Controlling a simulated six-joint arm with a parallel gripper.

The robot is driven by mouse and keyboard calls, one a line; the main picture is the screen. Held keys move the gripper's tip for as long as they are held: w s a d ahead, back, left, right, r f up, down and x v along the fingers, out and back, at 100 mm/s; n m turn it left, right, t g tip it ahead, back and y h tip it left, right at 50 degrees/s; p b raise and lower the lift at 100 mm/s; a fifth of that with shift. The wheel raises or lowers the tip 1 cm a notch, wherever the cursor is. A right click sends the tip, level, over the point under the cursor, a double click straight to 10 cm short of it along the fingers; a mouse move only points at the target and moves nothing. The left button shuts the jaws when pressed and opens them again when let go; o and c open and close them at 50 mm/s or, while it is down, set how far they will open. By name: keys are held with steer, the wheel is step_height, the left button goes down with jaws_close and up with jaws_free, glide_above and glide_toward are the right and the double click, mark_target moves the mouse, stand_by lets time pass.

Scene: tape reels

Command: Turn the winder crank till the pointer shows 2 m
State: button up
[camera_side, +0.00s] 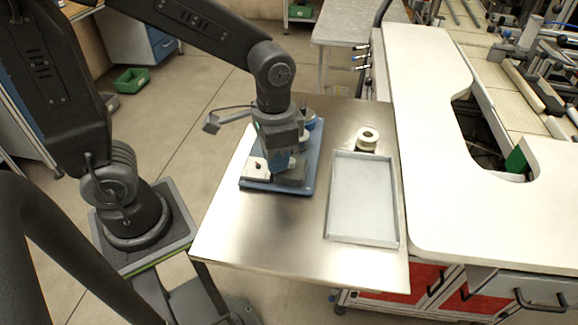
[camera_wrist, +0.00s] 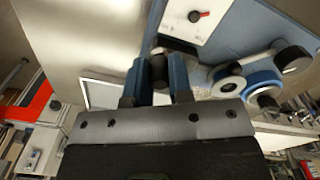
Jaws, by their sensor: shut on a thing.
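The winder has a blue base plate (camera_side: 308,186) on the metal table. My gripper (camera_side: 279,164) is low over the plate's front part and hides much of the winder in the side view. In the wrist view my gripper (camera_wrist: 158,64) has its two blue fingers shut on the dark crank knob (camera_wrist: 158,76), which stands between them. The white dial plate (camera_wrist: 184,30) lies beside it with a black hub and a short red pointer (camera_wrist: 201,14) aimed right in the picture. Its scale marks are too small to read. The dial plate also shows in the side view (camera_side: 257,167).
On the winder's far side are a blue-rimmed reel (camera_wrist: 264,80) and a round black knob (camera_wrist: 292,60). A white worktop (camera_side: 440,180) borders the table's right. The table front (camera_side: 260,235) is clear.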

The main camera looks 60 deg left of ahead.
steer(key=shift+w+a, duration=0.1)
steer(key=shift+a, duration=0.1)
steer(key=shift+w+a, duration=0.25)
steer(key=shift+a, duration=0.35)
steer(key=shift+w+a, duration=0.25)
steer(key=shift+w, duration=0.05)
steer(key=shift+w+a, duration=0.2)
steer(key=shift+w, duration=0.15)
